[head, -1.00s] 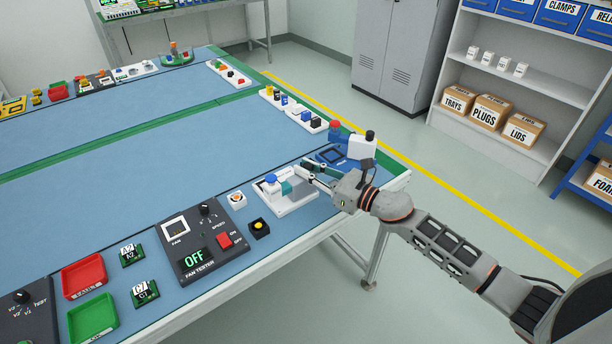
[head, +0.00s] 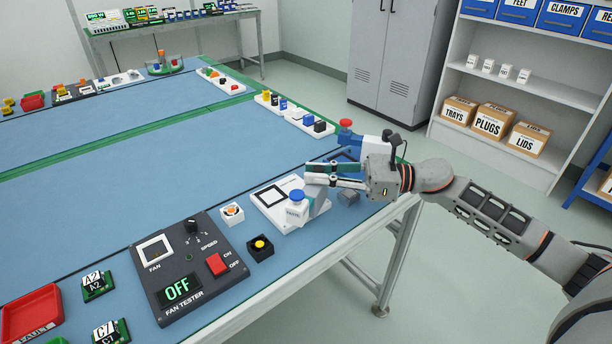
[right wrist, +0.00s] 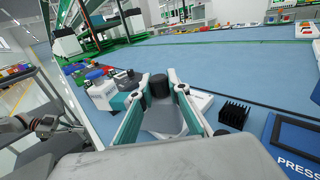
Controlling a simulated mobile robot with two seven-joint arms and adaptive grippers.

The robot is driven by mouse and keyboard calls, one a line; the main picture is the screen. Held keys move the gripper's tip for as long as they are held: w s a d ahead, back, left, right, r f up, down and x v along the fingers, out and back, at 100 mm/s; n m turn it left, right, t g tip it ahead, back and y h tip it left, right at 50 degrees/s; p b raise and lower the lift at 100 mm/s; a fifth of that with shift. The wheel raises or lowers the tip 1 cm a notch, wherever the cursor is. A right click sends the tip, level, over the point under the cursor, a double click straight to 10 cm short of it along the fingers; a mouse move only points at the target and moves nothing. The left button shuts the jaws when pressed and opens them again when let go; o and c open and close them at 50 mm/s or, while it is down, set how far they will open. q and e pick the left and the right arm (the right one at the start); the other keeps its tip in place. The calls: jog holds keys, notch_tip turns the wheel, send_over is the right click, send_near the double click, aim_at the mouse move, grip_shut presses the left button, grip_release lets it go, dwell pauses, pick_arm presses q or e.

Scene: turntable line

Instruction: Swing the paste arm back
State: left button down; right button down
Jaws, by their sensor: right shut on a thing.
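The paste station has a white base (head: 268,203) with a black square outline on the near edge of the blue table. Its paste arm (head: 318,207) carries a white, blue-capped paste head (head: 297,212), which stands at the base's right front, clear of the square. My right gripper (head: 308,175) reaches in from the right and is shut at the paste arm. In the right wrist view, my right gripper's fingers (right wrist: 158,95) are on both sides of a black knob (right wrist: 160,84) above a grey part. The exact finger contact is partly hidden. My left gripper is out of view.
A small grey block (head: 348,196) sits right of the station. Behind it is a blue press (head: 331,158) with a red knob (head: 346,123). A dark fan tester (head: 188,265) and small parts stand to the left. The table middle is clear.

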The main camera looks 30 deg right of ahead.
dwell(0.3)
jog(key=c, duration=1.9)
grip_release()
jog(key=v, duration=1.2)
